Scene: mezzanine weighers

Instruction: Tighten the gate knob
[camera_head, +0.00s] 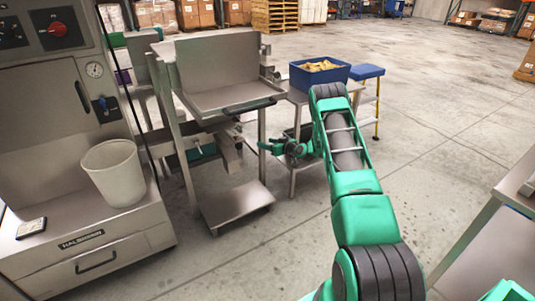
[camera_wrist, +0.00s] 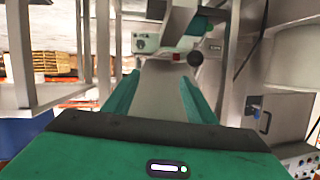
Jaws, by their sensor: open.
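A round dark knob (camera_wrist: 195,58) shows in the upper middle of the wrist view, by the grey metal parts of the weigher stand; I take it to be the gate knob. In the head view I cannot pick it out. My gripper (camera_head: 266,147) is beside the weigher stand (camera_head: 190,125), below its tray and pointing left. In the wrist view my gripper (camera_wrist: 160,88) has its two green fingers spread apart, with nothing held between them. The knob appears beyond the fingertips, a little right of centre, not touched.
A steel cabinet (camera_head: 60,95) with a white bucket (camera_head: 113,172) stands on the left. A blue bin (camera_head: 319,73) with yellowish contents sits on a stand behind my arm, near a blue-topped step stool (camera_head: 366,72). A metal table (camera_head: 485,235) edges the right. The floor between is clear.

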